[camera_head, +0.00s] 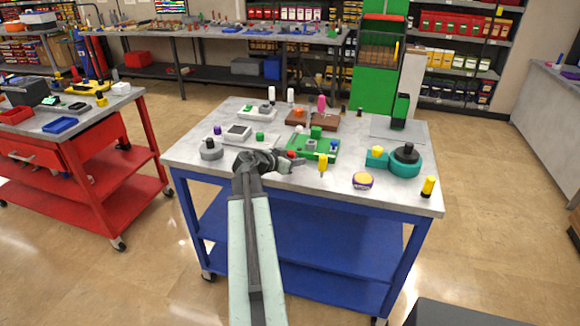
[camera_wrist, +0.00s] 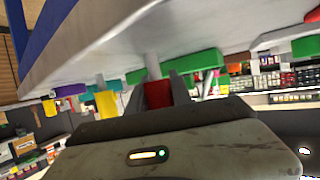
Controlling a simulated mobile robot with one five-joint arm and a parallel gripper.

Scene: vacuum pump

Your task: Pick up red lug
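The red lug (camera_head: 291,154) is at the front left edge of the green fixture on the blue-legged table. My gripper (camera_head: 294,161) reaches it from the left, low over the tabletop. In the wrist view the red lug (camera_wrist: 157,94) sits between the two fingers of my gripper (camera_wrist: 157,84). The fingers are apart, one on each side of it; whether they touch it is not clear. The lug's lower part is hidden behind the gripper body. The green fixture (camera_head: 325,152) holds a green block, a grey part and a blue part.
A yellow part (camera_head: 323,162) stands just right of my gripper. A grey round part (camera_head: 211,150) and a white tray (camera_head: 237,134) are to the left. A teal pump body (camera_head: 405,163) and a purple-yellow part (camera_head: 362,181) are to the right. The table's front edge is mostly clear.

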